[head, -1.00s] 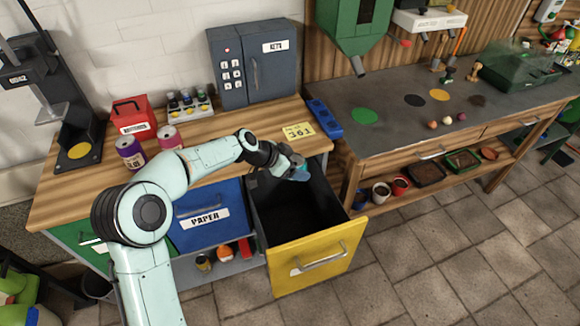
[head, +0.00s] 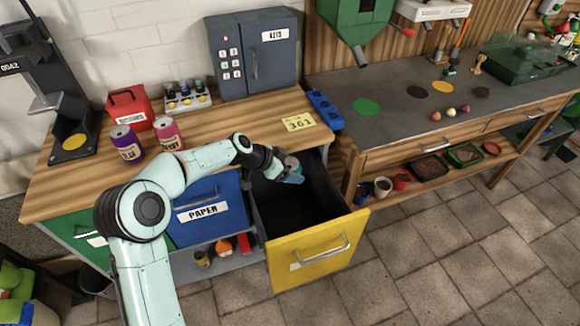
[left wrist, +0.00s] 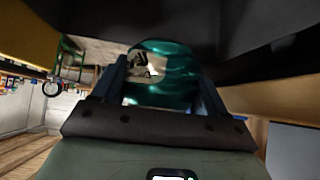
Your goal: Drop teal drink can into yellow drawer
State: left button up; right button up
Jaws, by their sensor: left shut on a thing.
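The yellow drawer (head: 308,256) stands pulled open under the wooden bench, and its dark inside looks empty apart from my gripper's load. My left gripper (head: 288,175) is at the back part of the drawer opening, shut on the teal drink can (head: 292,163). The can is small and partly hidden by the gripper in the head view. In the left wrist view, the shiny teal can (left wrist: 165,75) sits between the two blue fingers of my left gripper (left wrist: 163,88), with dark drawer surfaces around it. My right gripper is not in view.
A purple can (head: 127,145) and a pink can (head: 168,134) stand on the wooden bench by a red box (head: 130,106). The closed blue PAPER drawer (head: 207,211) is left of the yellow one. A yellow 361 note (head: 299,122) lies near the bench edge.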

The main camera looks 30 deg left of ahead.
pick_arm(q)
jog(key=o, duration=1)
jog(key=shift+o, duration=0.2)
jog(key=v, duration=1.3)
jog(key=shift+s, duration=0.15)
jog(key=shift+a+r, duration=0.1)
